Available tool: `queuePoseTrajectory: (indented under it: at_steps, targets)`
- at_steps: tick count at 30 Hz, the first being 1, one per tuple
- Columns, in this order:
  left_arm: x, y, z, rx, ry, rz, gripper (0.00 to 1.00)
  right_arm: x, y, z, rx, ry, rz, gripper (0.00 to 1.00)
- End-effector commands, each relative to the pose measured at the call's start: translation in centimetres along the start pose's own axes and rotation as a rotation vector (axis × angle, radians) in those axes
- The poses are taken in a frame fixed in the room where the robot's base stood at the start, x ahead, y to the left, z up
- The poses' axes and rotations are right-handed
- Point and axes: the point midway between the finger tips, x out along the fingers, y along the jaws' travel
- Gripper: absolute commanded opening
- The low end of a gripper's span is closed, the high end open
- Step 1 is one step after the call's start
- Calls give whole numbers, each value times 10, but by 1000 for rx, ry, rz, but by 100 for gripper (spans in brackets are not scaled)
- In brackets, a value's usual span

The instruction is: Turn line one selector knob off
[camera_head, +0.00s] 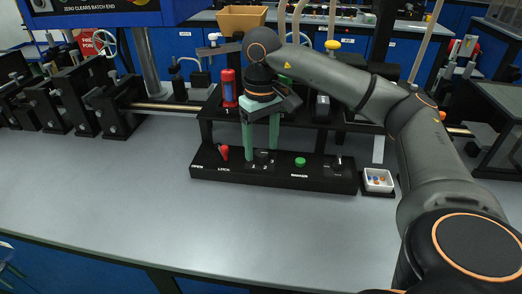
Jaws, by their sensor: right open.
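A long black control panel (230,173) lies on the grey bench. It carries a red lever-like control (223,152) on the left, a green button (300,161) right of the middle and a small dark control (338,162) near the right end. My right gripper (260,151) points down over the panel between the red control and the green button. Its two green fingers are apart, with their tips low near the panel face. A small dark knob seems to sit between or just behind the fingertips, but its pointer direction and any contact cannot be made out. My left gripper is not in view.
A white tray (378,180) with small coloured parts sits right of the panel. A red cylinder (229,87) stands behind the panel, left of my right gripper. Black clamp-like blocks (75,100) line the left. The bench front (130,205) is clear.

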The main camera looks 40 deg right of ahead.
Motion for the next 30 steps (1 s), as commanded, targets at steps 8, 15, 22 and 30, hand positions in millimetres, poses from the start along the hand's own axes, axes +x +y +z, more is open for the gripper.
queuePoseTrajectory:
  at_steps: [8, 15, 22, 30]
  targets:
    - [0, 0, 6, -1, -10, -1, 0, 12, 0, 0, 0, 1, 0, 69]
    - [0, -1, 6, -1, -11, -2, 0, 12, 0, 0, 0, 1, -1, 61]
    - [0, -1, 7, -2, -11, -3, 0, 12, 0, 0, 0, 1, -1, 35]
    - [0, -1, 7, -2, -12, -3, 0, 12, 0, 0, 0, 1, -1, 5]
